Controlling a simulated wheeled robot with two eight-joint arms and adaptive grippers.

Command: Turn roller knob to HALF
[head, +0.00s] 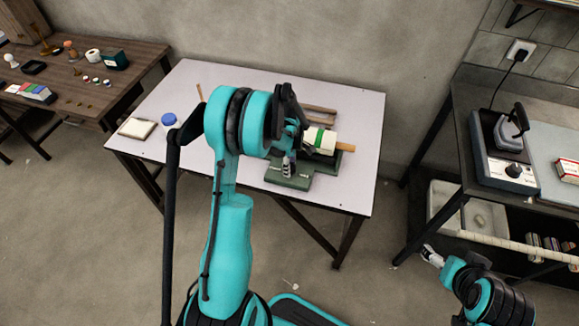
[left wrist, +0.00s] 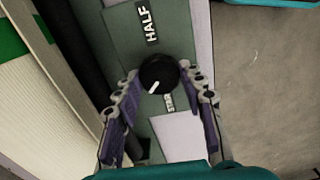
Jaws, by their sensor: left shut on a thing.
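The roller knob (left wrist: 158,73) is a round black dial with a white pointer line, on a green panel. The pointer points down and slightly left in the left wrist view, away from the HALF label (left wrist: 151,23) above it. A second label (left wrist: 168,103), hard to read, lies below the knob. My left gripper (left wrist: 165,92) has one finger on each side of the knob and is shut on it. In the head view my left gripper (head: 289,166) is at the green roller device (head: 292,182) and hides the knob. My right gripper (head: 432,256) hangs over the floor, away from the table.
The white table (head: 235,185) also holds a cream roller with a green band (head: 322,139), a blue-lidded jar (head: 169,120) and a small pad (head: 137,128). A dark bench (head: 545,110) with an appliance (head: 500,155) stands right. A wooden table (head: 70,95) stands left.

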